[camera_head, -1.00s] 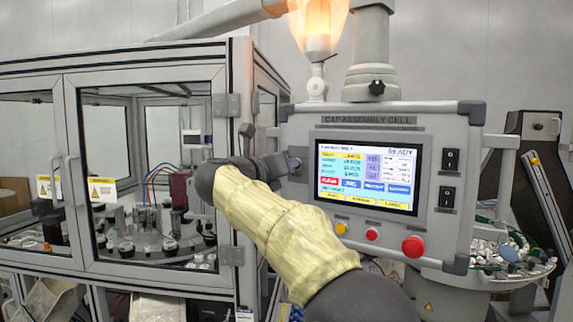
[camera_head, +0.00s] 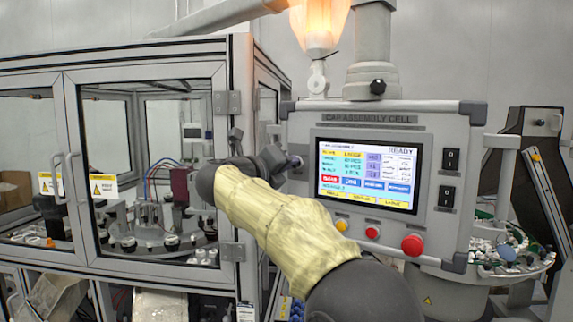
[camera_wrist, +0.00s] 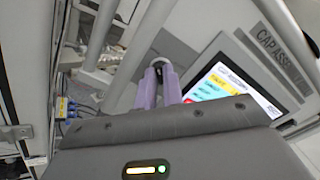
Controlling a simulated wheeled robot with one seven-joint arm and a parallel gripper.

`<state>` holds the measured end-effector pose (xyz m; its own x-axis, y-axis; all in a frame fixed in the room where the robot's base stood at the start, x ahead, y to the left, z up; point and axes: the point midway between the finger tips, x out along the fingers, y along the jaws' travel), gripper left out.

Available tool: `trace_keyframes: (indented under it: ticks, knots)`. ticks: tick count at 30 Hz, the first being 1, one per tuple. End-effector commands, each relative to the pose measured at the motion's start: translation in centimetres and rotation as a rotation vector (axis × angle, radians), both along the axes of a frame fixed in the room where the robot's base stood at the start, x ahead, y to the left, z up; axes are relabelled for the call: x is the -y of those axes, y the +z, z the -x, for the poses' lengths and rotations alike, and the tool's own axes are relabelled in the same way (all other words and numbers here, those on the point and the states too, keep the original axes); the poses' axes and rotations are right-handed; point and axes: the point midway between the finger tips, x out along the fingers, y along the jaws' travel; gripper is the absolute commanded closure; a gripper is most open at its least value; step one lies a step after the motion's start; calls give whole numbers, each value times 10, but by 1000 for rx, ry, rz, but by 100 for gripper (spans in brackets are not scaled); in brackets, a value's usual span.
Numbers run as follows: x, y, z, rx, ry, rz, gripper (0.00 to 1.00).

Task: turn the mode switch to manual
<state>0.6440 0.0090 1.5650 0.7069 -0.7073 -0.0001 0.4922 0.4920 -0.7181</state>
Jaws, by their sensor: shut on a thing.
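The control panel (camera_head: 300,125) stands to the right of the glazed cabinet, its lit screen (camera_head: 367,175) reading READY. My gripper (camera_head: 297,162) is at the panel's left part, beside the screen. In the wrist view its purple fingers (camera_wrist: 159,84) are shut on the mode switch (camera_wrist: 158,69), a small dark knob at the panel face. Most of the knob is hidden between the fingers. In the head view my wrist and fingers cover the switch, so its setting and its label cannot be read.
Two black rocker switches (camera_head: 451,160) are right of the screen. A yellow button (camera_head: 341,226), a small red button (camera_head: 372,232) and a larger red button (camera_head: 413,245) sit below it. The cabinet (camera_head: 232,180) stands close on the left. A bowl of parts (camera_head: 510,250) is at the right.

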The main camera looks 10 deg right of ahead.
Motion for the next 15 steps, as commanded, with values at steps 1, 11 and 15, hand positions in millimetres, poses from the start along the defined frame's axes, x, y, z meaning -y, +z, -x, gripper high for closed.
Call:
trace_keyframes:
  ticks: [1, 11, 15]
  knots:
    - [0, 1, 0, 2, 2, 3, 100]
    - [0, 1, 0, 1, 1, 1, 69]
    - [-1, 0, 0, 0, 1, 0, 69]
